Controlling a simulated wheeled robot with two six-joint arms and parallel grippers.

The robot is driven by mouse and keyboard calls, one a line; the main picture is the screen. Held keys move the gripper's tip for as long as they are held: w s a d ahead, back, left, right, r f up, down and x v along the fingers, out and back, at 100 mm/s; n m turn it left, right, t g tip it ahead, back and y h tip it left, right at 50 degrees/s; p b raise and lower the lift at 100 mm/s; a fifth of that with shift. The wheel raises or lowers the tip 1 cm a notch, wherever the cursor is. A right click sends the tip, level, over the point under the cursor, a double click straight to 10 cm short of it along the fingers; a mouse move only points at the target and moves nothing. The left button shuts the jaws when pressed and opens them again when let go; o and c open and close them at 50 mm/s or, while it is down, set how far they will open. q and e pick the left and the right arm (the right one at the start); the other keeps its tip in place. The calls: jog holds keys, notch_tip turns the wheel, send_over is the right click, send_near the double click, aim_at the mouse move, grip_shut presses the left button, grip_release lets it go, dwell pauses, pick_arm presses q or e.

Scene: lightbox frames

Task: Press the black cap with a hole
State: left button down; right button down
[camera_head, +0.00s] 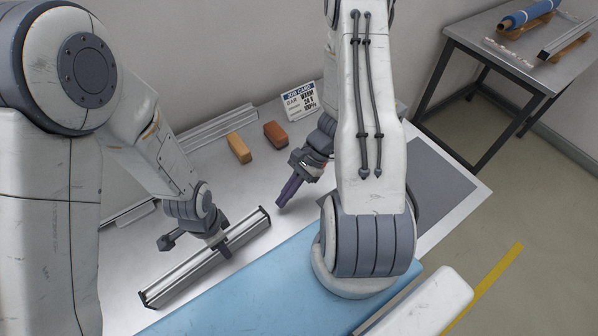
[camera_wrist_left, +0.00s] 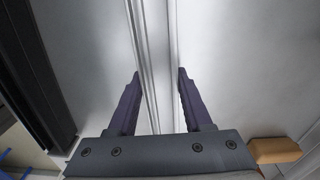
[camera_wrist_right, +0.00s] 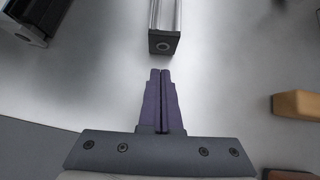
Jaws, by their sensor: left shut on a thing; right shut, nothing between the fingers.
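A silver slotted bar (camera_head: 178,278) lies slantwise on the table. My left gripper (camera_wrist_left: 155,88) is shut on it, with a finger on either side. In the right wrist view, a black cap with a round hole (camera_wrist_right: 164,43) closes the bar's near end. My right gripper (camera_wrist_right: 161,72) is shut and empty. Its purple fingers lie side by side and point at the cap, with a small gap in the picture. In the head view, the right fingers (camera_head: 287,194) are just beyond the bar's right end. The bar's other end has no close view.
An orange block (camera_head: 239,148) and a brown block (camera_head: 276,134) lie behind the bar, near a job card (camera_head: 301,101) and a silver rail (camera_head: 215,129). A blue mat (camera_head: 240,293) covers the table's front. A side table (camera_head: 498,48) stands at right.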

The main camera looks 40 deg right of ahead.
pick_arm(q)
jog(key=shift+s+a, duration=0.1)
pick_arm(e)
jog(key=v, duration=1)
pick_arm(q)
jog(key=shift+c, duration=1.2)
grip_release()
